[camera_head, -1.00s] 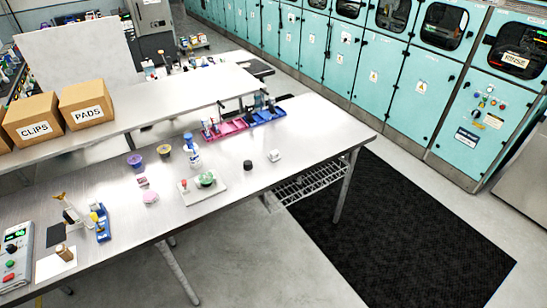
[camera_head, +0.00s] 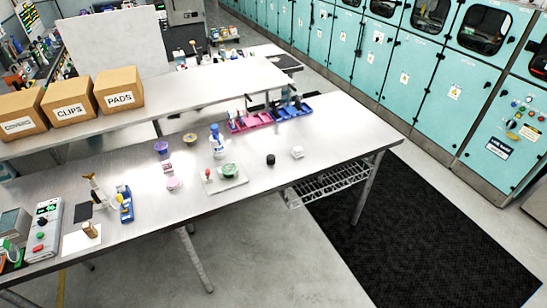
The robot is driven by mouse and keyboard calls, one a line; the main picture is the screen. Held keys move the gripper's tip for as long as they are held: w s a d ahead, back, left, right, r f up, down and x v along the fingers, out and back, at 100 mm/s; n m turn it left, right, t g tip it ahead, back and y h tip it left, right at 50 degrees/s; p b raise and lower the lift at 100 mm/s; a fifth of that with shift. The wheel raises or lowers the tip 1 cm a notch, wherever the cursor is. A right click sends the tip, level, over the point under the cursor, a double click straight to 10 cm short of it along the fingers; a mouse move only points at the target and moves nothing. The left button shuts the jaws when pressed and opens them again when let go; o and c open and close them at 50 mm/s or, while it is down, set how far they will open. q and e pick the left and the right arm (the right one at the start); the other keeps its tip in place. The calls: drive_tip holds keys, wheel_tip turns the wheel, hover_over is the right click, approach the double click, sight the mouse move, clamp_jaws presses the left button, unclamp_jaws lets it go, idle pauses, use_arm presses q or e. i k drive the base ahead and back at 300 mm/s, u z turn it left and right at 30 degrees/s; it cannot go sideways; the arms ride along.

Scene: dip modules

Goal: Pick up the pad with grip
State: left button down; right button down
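Several small items on the long metal table (camera_head: 290,205) could be the pad with grip, and I cannot tell which is. A small pink pad-like piece (camera_head: 173,184) lies near the middle of the table. A brown knob-like item (camera_head: 90,230) stands on a white sheet (camera_head: 78,242) at the left. A white board (camera_head: 227,180) carries a green round piece (camera_head: 230,170) and a small red-topped item (camera_head: 208,174). A dark flat square (camera_head: 83,212) lies further left. Neither of my grippers is in view.
Boxes marked PADS (camera_head: 118,90) and CLIPS (camera_head: 70,95) stand on the raised shelf. A spray bottle (camera_head: 217,141), a purple cup (camera_head: 161,148), pink trays (camera_head: 250,122) and blue trays (camera_head: 294,112) stand behind. A control box (camera_head: 43,230) is at the left. The table's right end is clear.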

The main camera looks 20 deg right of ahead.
sight(296, 153)
drive_tip(key=z, duration=0.5)
drive_tip(key=i, duration=1.4)
drive_tip(key=u, duration=0.7)
